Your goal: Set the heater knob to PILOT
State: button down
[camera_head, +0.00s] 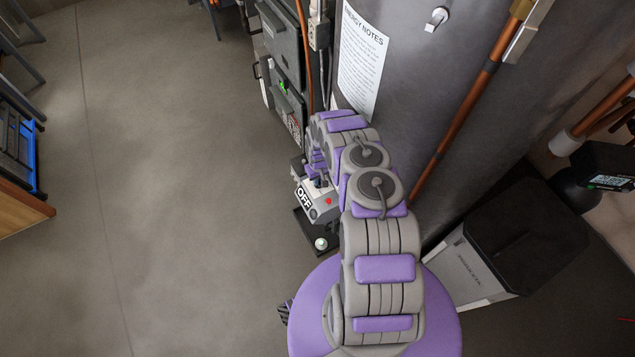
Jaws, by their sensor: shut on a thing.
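The heater's control box (323,211) is a small light grey unit low at the front of the tank. Its face shows a large "OFF" label and a red button (328,201). My arm reaches down from the lower right, and my gripper (318,182) is at the top of the box, shut on the heater knob. The knob is mostly hidden by my gripper and wrist, so its pointer cannot be read. No PILOT mark can be made out from here.
The grey heater tank (440,90) with a notes sheet (362,60) stands behind my arm. A copper pipe (455,135) runs down it. A black-lidded bin (520,235) is at the right. Dark equipment (283,50) stands beyond. The floor at left is clear.

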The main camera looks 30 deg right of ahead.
jog(key=m, duration=0.4)
jog(key=shift+d, duration=0.1)
jog(key=shift+m, duration=2.3)
jog(key=m, duration=0.2)
jog(key=shift+w+m+p, duration=0.1)
jog(key=shift+m+p, duration=0.2)
jog(key=c, duration=1)
grip_release()
jog(key=shift+r, duration=0.1)
